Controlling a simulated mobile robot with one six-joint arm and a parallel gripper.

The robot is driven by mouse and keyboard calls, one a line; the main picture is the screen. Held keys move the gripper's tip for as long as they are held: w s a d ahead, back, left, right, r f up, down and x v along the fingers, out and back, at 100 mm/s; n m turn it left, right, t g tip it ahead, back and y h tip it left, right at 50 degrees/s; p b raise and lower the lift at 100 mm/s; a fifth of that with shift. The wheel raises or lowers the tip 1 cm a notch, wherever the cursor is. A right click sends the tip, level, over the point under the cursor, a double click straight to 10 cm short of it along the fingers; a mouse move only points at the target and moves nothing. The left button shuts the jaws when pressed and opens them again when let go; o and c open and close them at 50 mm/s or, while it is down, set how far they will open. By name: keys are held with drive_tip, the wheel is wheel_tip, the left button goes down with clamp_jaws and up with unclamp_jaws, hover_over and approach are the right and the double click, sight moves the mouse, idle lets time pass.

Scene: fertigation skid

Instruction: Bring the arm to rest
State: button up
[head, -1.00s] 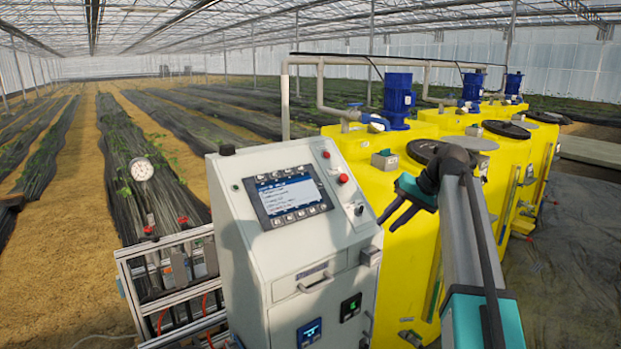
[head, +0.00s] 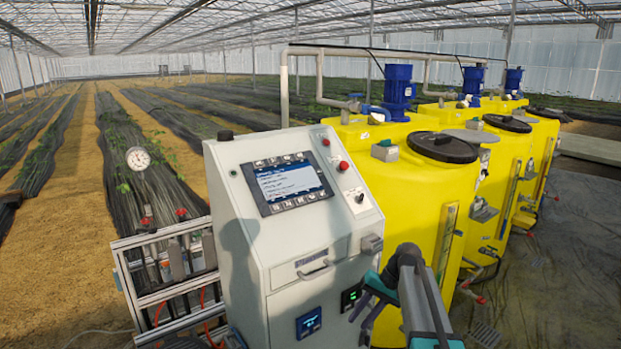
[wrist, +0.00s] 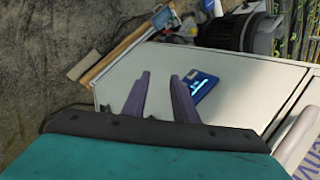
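My gripper (head: 366,306) is low in front of the right side of the grey control cabinet (head: 250,245) in the head view. In the wrist view its two dark fingers (wrist: 162,97) stand apart with nothing between them. The cabinet face lies beyond the fingers, with a blue display (wrist: 202,88) just right of the right finger. I cannot tell how far the fingertips are from the cabinet.
The cabinet carries a screen panel (head: 288,183), a red button (head: 343,166) and a drawer handle (head: 313,270). Yellow tanks (head: 420,190) with blue motors (head: 398,92) stand to the right. Dark floor (head: 560,270) lies open at the far right.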

drive_tip(key=s+a+f+g+h+b, duration=0.1)
drive_tip(key=s+f, duration=0.6)
drive_tip(key=f, duration=0.3)
drive_tip(key=s+a+f+g+b, duration=0.2)
drive_tip(key=s+f, duration=0.5)
drive_tip(key=f, duration=0.4)
drive_tip(key=s+a+f+g+h+b, duration=0.1)
drive_tip(key=s+f, duration=0.7)
drive_tip(key=f, duration=0.2)
drive_tip(key=s+d+f+h+b, duration=0.1)
drive_tip(key=s+d+f, duration=0.1)
drive_tip(key=s+f, duration=0.2)
drive_tip(key=s+d+f+n+h+b, duration=0.1)
drive_tip(key=s+f, duration=0.4)
drive_tip(key=s, duration=0.6)
drive_tip(key=s+d+f+g+h+b, duration=0.1)
drive_tip(key=s+d+f, duration=0.1)
drive_tip(key=s+f, duration=0.2)
drive_tip(key=s, duration=0.3)
drive_tip(key=shift+s+d+f+n+h, duration=0.25)
drive_tip(key=shift+s+d+n+h, duration=0.05)
drive_tip(key=shift+s+n+h, duration=0.1)
